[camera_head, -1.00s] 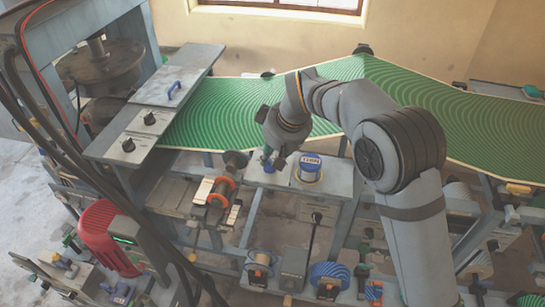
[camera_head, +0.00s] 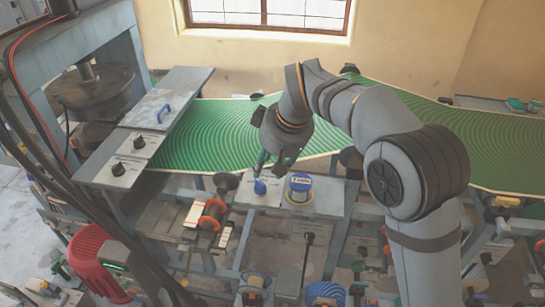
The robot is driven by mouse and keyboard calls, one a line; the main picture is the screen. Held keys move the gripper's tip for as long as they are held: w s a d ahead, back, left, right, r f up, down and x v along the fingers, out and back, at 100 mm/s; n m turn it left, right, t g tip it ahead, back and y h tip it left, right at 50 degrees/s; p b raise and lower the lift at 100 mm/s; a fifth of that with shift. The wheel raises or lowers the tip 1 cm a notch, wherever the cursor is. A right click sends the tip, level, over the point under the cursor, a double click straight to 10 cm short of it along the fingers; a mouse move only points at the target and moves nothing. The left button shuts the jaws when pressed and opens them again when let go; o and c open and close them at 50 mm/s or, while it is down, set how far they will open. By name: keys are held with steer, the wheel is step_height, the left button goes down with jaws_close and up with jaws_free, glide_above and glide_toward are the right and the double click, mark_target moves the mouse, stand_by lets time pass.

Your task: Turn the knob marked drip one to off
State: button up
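A blue knob (camera_head: 260,187) stands on a grey plate on the side frame in front of the green belt. A label plate lies beside it, but its lettering is too small to read. My gripper (camera_head: 271,168) points down just above and slightly right of this knob. Its fingers look apart, with nothing visible between them, and there seems to be a small gap to the knob. Two black knobs, a nearer one (camera_head: 118,168) and a farther one (camera_head: 140,141), sit on the grey press panel at left with unreadable labels. I cannot tell which knob is marked drip one.
A blue and yellow round part (camera_head: 300,187) stands close to the right of the blue knob. The green belt (camera_head: 215,135) runs behind my gripper.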

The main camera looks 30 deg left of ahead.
mark_target(260, 186)
steer(key=v, duration=0.4)
stand_by(0.4)
steer(key=x, duration=1.2)
steer(key=shift+r, duration=0.1)
